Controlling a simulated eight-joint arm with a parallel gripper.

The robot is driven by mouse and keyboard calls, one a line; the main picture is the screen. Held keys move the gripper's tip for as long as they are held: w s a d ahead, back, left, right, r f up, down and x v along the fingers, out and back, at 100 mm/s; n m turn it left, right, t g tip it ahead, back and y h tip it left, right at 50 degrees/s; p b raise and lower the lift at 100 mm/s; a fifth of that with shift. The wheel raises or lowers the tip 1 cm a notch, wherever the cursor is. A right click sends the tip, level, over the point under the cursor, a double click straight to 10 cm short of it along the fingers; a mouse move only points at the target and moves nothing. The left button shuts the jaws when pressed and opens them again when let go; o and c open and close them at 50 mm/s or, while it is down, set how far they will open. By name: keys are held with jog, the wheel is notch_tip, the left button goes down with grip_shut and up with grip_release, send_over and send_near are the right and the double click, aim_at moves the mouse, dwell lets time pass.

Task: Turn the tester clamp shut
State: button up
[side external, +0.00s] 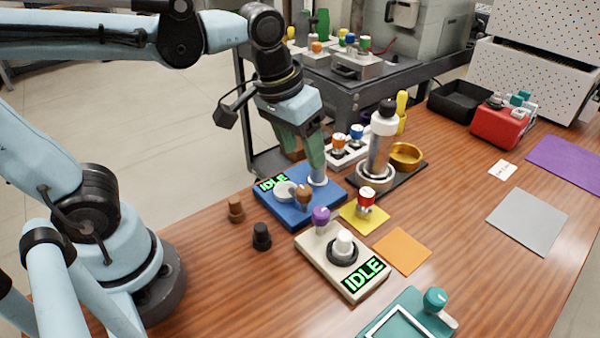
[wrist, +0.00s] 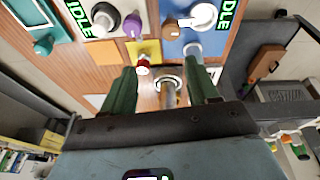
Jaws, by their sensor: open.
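A blue device (side external: 273,206) with a green IDLE display stands on the wooden table. It bears a white round part (side external: 285,190), a brown knob (side external: 303,195) and a small white post (side external: 317,181). In the wrist view the blue device (wrist: 178,46) is at the top, its white ring (wrist: 203,16) with a short arm. I cannot tell for certain which part is the clamp. My gripper (side external: 306,165) is open and empty, pointing down over the far edge of the blue device. In the wrist view, one finger of my gripper (wrist: 160,72) overlaps the white post.
A beige device (side external: 318,262) with a purple knob, white knob and IDLE display stands in front. A tall metal cylinder (side external: 380,150) stands close right of my gripper. A red-topped piece (side external: 366,200) sits on a yellow mat. A teal device (side external: 405,318) is nearest.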

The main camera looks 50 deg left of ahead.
aim_at(321, 211)
jog(key=d+r+g, duration=0.1)
jog(key=d+g, duration=0.2)
jog(key=d, duration=0.2)
jog(key=shift+n+y, duration=0.3)
jog(key=shift+n, duration=0.1)
jog(key=shift+w+f, duration=0.2)
jog(key=shift+f, duration=2.7)
jog(key=shift+w+f, duration=0.15)
jog(key=shift+f, duration=2.7)
jog(key=c, duration=1)
jog(key=shift+c, duration=0.2)
